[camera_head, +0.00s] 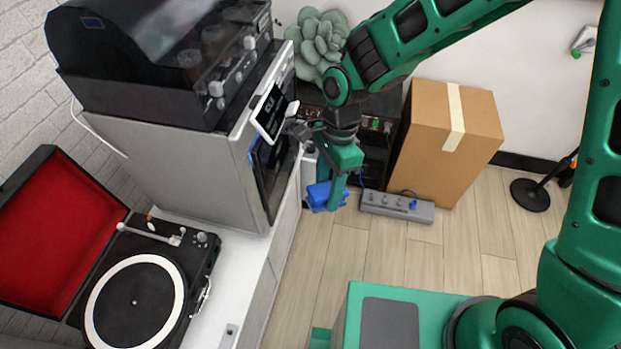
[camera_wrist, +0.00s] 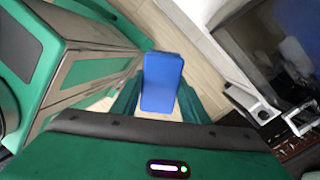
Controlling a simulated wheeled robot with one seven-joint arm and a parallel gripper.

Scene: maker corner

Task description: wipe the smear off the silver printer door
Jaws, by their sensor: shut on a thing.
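The silver printer (camera_head: 180,165) stands on the white cabinet at the left. Its door (camera_head: 272,175) faces right and shows only at a steep slant, dark with a blue strip. I cannot make out a smear on it. My gripper (camera_head: 330,185) is shut on a blue block, seemingly a sponge (camera_head: 317,197), just right of the door and apart from it. In the wrist view the blue sponge (camera_wrist: 162,82) sits between both green fingers, and a dark panel in a pale frame (camera_wrist: 285,40), likely the door, is at upper right.
A small tilted screen (camera_head: 270,108) juts from the printer's upper front corner, close to my wrist. A black machine (camera_head: 150,60) sits on top. A turntable (camera_head: 135,300) stands in front. A power strip (camera_head: 397,206) and cardboard box (camera_head: 450,140) are on the floor behind.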

